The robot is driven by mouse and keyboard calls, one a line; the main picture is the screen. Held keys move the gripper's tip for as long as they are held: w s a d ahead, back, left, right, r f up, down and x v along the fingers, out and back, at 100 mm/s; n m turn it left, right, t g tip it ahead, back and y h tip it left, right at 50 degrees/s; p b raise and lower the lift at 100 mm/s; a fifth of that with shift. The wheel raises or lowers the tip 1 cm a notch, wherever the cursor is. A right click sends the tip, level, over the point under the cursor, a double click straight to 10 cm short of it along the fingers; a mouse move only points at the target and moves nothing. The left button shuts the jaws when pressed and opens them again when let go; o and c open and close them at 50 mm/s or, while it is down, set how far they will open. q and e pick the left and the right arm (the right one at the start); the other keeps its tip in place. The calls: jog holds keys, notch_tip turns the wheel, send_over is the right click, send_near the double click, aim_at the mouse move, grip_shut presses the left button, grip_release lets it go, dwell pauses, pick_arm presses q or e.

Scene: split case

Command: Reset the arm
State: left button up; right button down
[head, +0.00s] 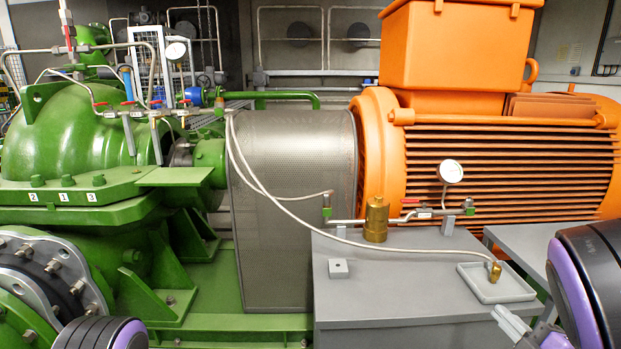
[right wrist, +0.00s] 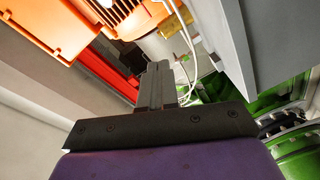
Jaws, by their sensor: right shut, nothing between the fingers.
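My right gripper (head: 500,312) shows at the lower right of the head view, near the front right edge of the grey cabinet and below the tray. In the right wrist view its two dark fingers (right wrist: 158,68) are together with nothing between them. My right arm's purple and black link (head: 590,275) is at the right edge. My left arm's purple and black link (head: 100,333) shows at the bottom left; the left gripper itself is out of sight.
The grey cabinet (head: 400,300) carries a brass cylinder (head: 376,222), a gauge (head: 450,172) and a shallow tray (head: 480,290) holding a brass hose end (head: 495,271). The green pump (head: 75,135) is left; the orange motor (head: 500,150) is behind. A thin hose (head: 290,197) spans the middle.

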jog(key=s+f+m+g+h, duration=0.3)
jog(key=f+m, duration=0.5)
jog(key=f, duration=0.2)
jog(key=s+f+m+g+h, duration=0.3)
jog(key=f+m+g, duration=0.1)
jog(key=f+m, duration=0.6)
jog(key=s+a+f+m+g, duration=0.1)
jog(key=s+a+f+g, duration=0.2)
jog(key=s+f, duration=0.4)
jog(key=s+a+f+m+g+p, duration=0.1)
jog(key=s+a+f+m+g, duration=0.1)
jog(key=s+f, duration=0.6)
jog(key=s+a+g, duration=0.1)
jog(key=s+g, duration=0.1)
jog(key=s, duration=0.3)
